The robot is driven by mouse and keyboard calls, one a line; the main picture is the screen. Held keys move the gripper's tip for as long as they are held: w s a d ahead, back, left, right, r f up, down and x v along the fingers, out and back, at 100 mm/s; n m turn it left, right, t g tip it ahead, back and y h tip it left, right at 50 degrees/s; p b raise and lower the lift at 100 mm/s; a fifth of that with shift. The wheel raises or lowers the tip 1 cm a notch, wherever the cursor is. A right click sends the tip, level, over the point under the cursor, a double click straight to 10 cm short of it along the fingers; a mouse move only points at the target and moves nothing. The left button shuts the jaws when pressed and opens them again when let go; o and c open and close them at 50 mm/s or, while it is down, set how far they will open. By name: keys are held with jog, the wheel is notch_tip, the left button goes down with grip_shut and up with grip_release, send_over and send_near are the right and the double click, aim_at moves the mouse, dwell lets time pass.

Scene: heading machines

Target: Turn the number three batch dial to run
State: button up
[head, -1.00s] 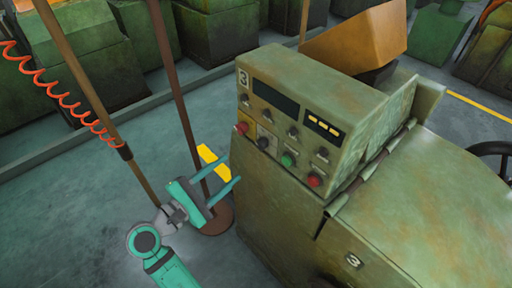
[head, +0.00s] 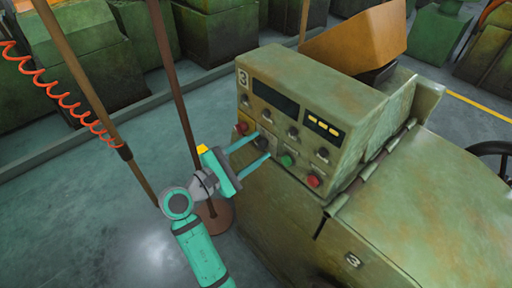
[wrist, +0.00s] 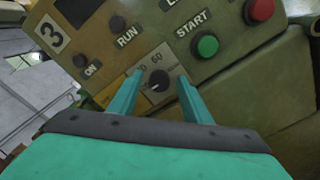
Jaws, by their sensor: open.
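In the wrist view the fingers (wrist: 160,84) flank the dial; contact cannot be told.
A green START button (wrist: 208,45) and a red button (wrist: 262,10) lie right of the dial. Small knobs stand by the RUN label (wrist: 127,38) and ON label (wrist: 92,69).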

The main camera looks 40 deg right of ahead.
jog(key=shift+d, duration=0.25)
jog(key=c, duration=1)
jog(key=shift+c, duration=0.2)
